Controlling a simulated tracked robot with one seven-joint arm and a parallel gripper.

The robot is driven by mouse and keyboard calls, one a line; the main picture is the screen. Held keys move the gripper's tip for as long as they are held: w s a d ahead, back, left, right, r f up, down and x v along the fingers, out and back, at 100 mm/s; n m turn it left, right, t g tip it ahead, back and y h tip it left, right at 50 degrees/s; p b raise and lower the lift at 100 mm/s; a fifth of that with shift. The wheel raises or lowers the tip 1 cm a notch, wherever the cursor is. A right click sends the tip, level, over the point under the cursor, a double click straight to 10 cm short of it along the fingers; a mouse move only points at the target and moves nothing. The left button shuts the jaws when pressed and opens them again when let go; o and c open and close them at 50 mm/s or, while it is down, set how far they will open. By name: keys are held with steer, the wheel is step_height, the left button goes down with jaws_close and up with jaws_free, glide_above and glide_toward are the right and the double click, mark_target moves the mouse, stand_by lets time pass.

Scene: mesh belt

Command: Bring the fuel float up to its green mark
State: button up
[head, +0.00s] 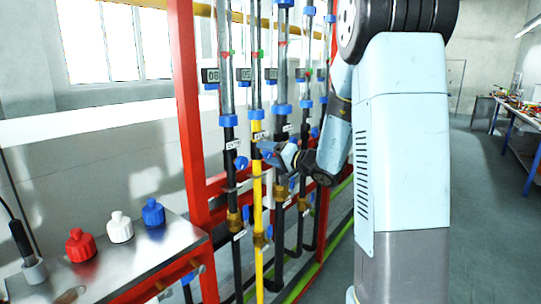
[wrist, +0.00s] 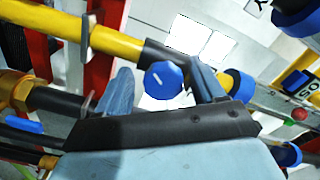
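The yellow fuel line (head: 257,190) runs up to a clear float tube (head: 256,95), second from the left in the head view. Its small green mark (head: 261,53) shows beside the tube; a red float (wrist: 300,114) shows in the wrist view. In the head view I cannot clearly tell the float's height against the mark. A digital readout (head: 243,74) sits beside the tube. Small gaps show between fingers and knob.
Parallel black lines with similar tubes and blue knobs (head: 241,162) stand close on both sides. A red post (head: 187,110) is at left. A metal bench (head: 125,258) holds red (head: 80,246), white (head: 120,228) and blue (head: 153,213) bottles.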

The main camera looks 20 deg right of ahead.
steer(key=v, duration=1.3)
steer(key=shift+s+d, duration=0.25)
steer(key=shift+s, duration=0.1)
steer(key=w+a+m, duration=0.2)
steer(key=w+m, duration=0.2)
steer(key=m, duration=0.1)
steer(key=w+a+m, duration=0.3)
steer(key=m, duration=0.3)
steer(key=w+a+m, duration=0.3)
steer(key=w+m, duration=0.1)
steer(key=m, duration=0.1)
steer(key=shift+w+a+r, duration=0.1)
steer(key=shift+w+a, duration=0.05)
steer(key=shift+w, duration=0.15)
stand_by(0.4)
steer(key=c, duration=1)
steer(key=shift+m, duration=0.4)
steer(key=shift+c, duration=0.2)
